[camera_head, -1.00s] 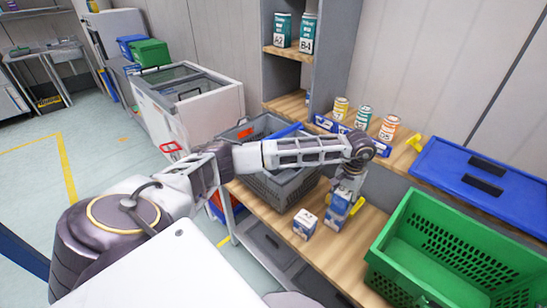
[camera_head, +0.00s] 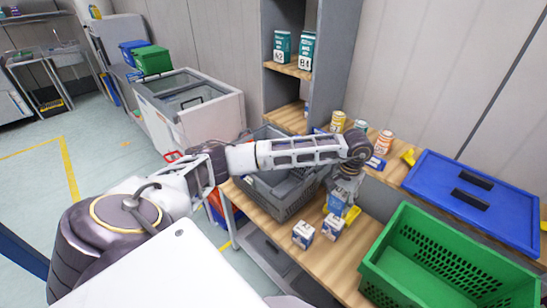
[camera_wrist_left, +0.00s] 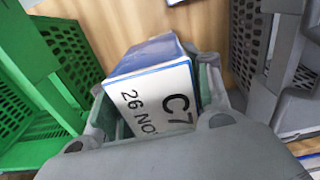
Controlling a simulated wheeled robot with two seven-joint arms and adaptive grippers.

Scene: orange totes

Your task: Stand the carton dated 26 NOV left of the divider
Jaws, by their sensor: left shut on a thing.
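My left gripper (camera_head: 343,190) points down over the wooden bench and is shut on a white and blue carton (camera_head: 336,205). In the left wrist view this carton (camera_wrist_left: 158,90) sits between the fingers, and its white face reads C7 and 26 NOV, the last letter cut off. The carton appears to be held above the bench, close to two more small blue and white cartons (camera_head: 303,234) (camera_head: 332,227) standing there. I cannot make out the divider clearly. My right gripper is not in view.
A grey crate (camera_head: 283,207) stands left of the held carton, partly behind my arm. A green crate (camera_head: 375,268) stands to the right. A blue lid (camera_head: 440,181) lies behind it. Several cans (camera_head: 384,142) stand on the raised ledge. A small yellow piece (camera_head: 352,214) shows beside the carton.

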